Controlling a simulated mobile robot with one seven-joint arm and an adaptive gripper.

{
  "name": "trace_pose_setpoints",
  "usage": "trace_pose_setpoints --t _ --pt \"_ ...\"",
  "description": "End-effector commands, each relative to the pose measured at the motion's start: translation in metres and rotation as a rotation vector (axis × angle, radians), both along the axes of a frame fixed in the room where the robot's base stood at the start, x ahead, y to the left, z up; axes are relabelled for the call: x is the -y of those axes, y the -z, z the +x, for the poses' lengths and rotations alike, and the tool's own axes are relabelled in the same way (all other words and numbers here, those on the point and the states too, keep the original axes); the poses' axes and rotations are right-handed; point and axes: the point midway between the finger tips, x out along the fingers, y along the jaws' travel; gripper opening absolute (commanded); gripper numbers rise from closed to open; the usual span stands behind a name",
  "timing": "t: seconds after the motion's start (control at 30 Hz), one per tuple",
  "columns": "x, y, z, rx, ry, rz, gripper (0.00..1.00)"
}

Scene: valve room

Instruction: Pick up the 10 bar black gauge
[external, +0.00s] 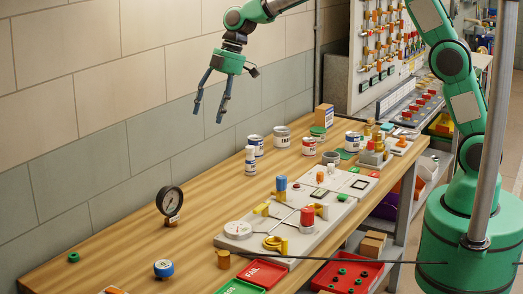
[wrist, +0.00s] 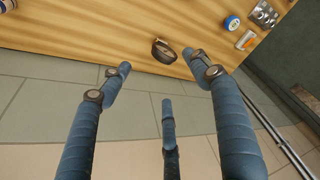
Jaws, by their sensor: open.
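A gauge with a black rim and a round dial (external: 170,201) stands upright on the wooden bench, at the left-middle in the external view, with a small brass fitting beneath it. Its scale is too small to read. In the wrist view a dark gauge (wrist: 163,52) shows near the top centre, beyond the fingertips, seen from above. My gripper (external: 208,117) is open and empty, high above the bench near the wall, up and to the right of the gauge. Its blue fingers (wrist: 157,72) are spread apart in the wrist view. Nothing is between them.
A blue-topped gauge or cap (external: 163,268) and a green ring (external: 73,257) sit near the black gauge. A grey fixture board (external: 285,225) lies to the right, with red tray (external: 262,273) in front. Cans (external: 282,137) stand farther back. The tiled wall borders the bench.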

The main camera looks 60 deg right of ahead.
Motion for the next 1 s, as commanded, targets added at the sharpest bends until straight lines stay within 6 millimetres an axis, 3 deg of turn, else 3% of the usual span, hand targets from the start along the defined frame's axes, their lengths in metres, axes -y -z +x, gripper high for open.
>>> trace_pose_setpoints --t 0.3,0.6,0.77,1.0 --pt "-0.047 0.070 0.053 -0.002 -0.165 0.016 0.62" --pt "-0.084 0.131 0.085 0.005 -0.295 0.035 0.62" --pt "-0.093 0.146 0.092 0.009 -0.327 0.039 0.62" --pt "-0.095 0.150 0.093 0.010 -0.335 0.041 0.62"
